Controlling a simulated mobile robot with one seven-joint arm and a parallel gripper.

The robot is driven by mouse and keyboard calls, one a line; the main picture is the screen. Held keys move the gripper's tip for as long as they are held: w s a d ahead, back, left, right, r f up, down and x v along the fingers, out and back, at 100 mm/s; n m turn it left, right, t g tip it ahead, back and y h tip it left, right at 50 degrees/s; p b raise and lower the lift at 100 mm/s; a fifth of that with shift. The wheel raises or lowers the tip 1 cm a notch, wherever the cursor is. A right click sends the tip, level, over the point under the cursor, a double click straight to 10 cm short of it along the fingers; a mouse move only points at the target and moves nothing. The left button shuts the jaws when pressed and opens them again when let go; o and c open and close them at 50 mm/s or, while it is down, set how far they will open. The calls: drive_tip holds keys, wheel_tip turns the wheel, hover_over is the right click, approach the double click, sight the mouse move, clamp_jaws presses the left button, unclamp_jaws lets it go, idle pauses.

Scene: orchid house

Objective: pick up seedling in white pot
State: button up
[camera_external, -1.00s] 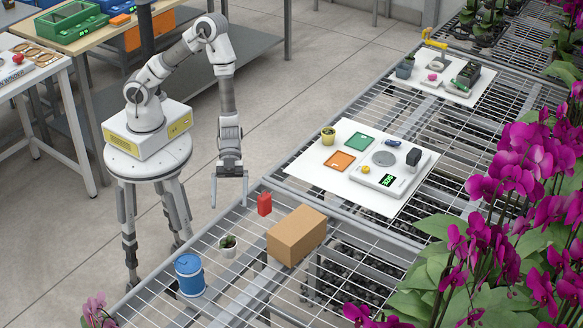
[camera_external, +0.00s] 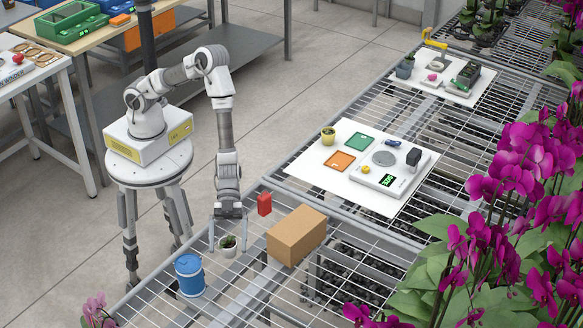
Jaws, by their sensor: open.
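The seedling (camera_external: 228,241) is a small green plant in a white pot (camera_external: 229,251). The pot stands upright on the wire bench, between a blue drum and a cardboard box. My gripper (camera_external: 229,240) points down at the pot with its fingers open. One finger shows at the left of the pot and the other at its right, around the height of the rim. I cannot tell whether either finger touches the pot.
The blue drum (camera_external: 190,275) stands close at the lower left. The cardboard box (camera_external: 296,235) is at the right, and a red container (camera_external: 264,204) stands behind. A white board (camera_external: 318,165) with a scale (camera_external: 387,173) lies further back. Orchids (camera_external: 530,180) crowd the right side.

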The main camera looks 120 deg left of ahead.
drive_tip(key=shift+d, duration=0.1)
drive_tip(key=shift+c, duration=0.2)
drive_tip(key=c, duration=1.4)
drive_tip(key=shift+r, duration=0.1)
drive_tip(key=shift+c, duration=0.2)
